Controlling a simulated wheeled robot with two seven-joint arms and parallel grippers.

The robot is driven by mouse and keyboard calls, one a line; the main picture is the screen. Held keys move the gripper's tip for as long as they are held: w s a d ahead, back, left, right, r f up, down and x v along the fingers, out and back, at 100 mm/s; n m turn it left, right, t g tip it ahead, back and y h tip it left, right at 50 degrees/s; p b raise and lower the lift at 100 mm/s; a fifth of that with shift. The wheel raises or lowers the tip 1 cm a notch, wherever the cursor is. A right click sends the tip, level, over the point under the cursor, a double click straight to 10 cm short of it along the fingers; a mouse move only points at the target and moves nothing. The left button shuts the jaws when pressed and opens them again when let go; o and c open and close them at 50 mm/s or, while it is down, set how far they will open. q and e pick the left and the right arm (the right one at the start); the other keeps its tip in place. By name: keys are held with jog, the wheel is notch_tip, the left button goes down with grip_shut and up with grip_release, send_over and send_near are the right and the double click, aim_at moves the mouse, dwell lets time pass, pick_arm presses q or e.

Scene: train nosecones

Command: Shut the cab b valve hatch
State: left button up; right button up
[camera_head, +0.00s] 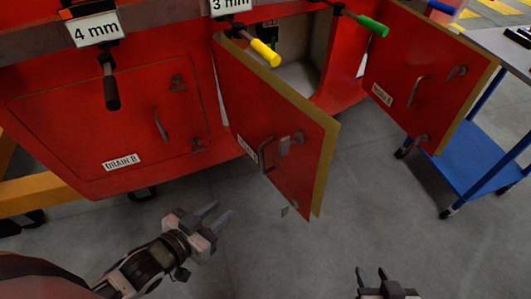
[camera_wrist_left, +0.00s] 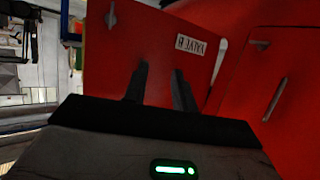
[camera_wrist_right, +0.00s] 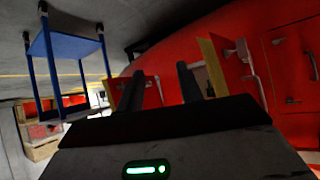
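A plate reading VALVE B, upside down, shows on a red hatch (camera_wrist_left: 115,50) ahead of my left gripper in the left wrist view. This seems to be the middle hatch (camera_head: 285,125) in the head view, which stands swung open with a bar handle (camera_head: 265,155) and a latch; its plate is partly hidden there. My left gripper (camera_head: 220,213) is open and empty, below and left of that hatch, apart from it. My right gripper (camera_head: 372,272) is open and empty, low in front of the floor, right of the hatch. The opening behind the hatch is partly visible.
The DRAIN B hatch (camera_head: 110,120) is shut at left. Another red hatch (camera_head: 420,75) stands open at right, its plate too small to read. Black, yellow and green-handled tools hang above. A blue cart (camera_head: 485,165) stands at far right. Grey floor is clear below.

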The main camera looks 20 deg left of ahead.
aim_at(262, 171)
pick_arm(q)
notch_tip(262, 171, up, 6)
jog(key=w+a+f+m+t+h+b, duration=0.1)
jog(key=a+m+h+b, duration=0.25)
jog(key=h, duration=0.35)
jog(key=x, duration=1.6)
jog(key=shift+r+p, duration=0.25)
jog(key=shift+p, duration=0.1)
grip_shut()
